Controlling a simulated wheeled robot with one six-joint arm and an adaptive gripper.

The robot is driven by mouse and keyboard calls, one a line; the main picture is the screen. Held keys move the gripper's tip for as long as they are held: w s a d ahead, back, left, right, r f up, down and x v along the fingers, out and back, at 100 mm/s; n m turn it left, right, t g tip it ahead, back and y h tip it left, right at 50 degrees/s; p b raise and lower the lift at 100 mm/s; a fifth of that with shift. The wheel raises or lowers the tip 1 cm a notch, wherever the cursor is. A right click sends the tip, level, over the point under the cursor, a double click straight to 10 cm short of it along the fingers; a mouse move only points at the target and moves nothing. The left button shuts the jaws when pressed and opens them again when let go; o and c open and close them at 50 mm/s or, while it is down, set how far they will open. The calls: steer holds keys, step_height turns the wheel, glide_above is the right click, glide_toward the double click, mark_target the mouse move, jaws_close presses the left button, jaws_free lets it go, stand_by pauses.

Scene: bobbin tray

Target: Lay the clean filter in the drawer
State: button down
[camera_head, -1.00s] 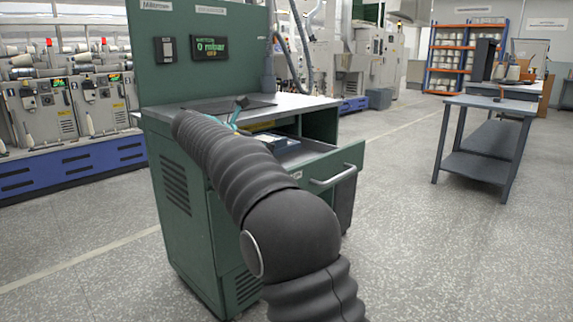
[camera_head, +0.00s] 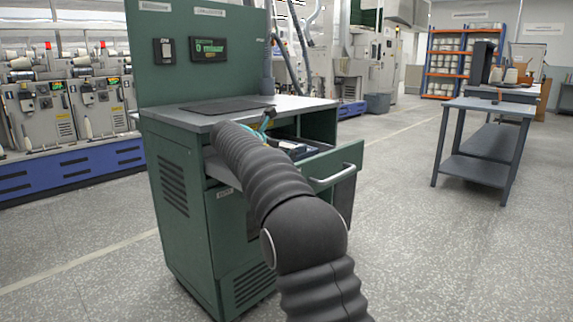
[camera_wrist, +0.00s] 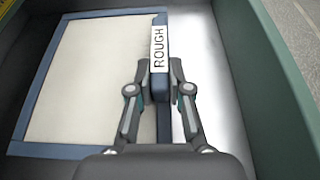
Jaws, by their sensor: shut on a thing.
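A filter with a cream panel and a blue frame (camera_wrist: 92,80) lies flat within the drawer walls in the wrist view. A raised blue bar with a white label reading "ROUGH" (camera_wrist: 158,48) is on its right side. My gripper (camera_wrist: 160,76) is shut on this bar, one finger on each side. I cannot tell whether the filter touches the drawer floor. The green drawer (camera_head: 345,160) is pulled out of the green cabinet in the head view. My arm hides much of the drawer's inside, and only a small part of the filter (camera_head: 292,147) shows there.
The green cabinet (camera_head: 178,200) has a grey top with a dark mat (camera_head: 228,106). A bright strip of drawer floor (camera_wrist: 222,90) shows right of the filter. A grey table (camera_head: 485,108) stands off to the right, with open floor between.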

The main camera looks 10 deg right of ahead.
steer(key=shift+f+b, duration=0.35)
steer(key=shift+f, duration=0.95)
steer(key=c, duration=1.1)
jaws_free()
steer(key=shift+f, duration=0.15)
steer(key=shift+s+a+r, duration=0.1)
steer(key=shift+a+r, duration=0.1)
steer(key=shift+r, duration=0.05)
steer(key=p+v, duration=0.1)
steer(key=v, duration=1)
steer(key=shift+s+a+r+p, duration=0.15)
steer(key=shift+s+a+p, duration=0.05)
steer(key=shift+p, duration=0.2)
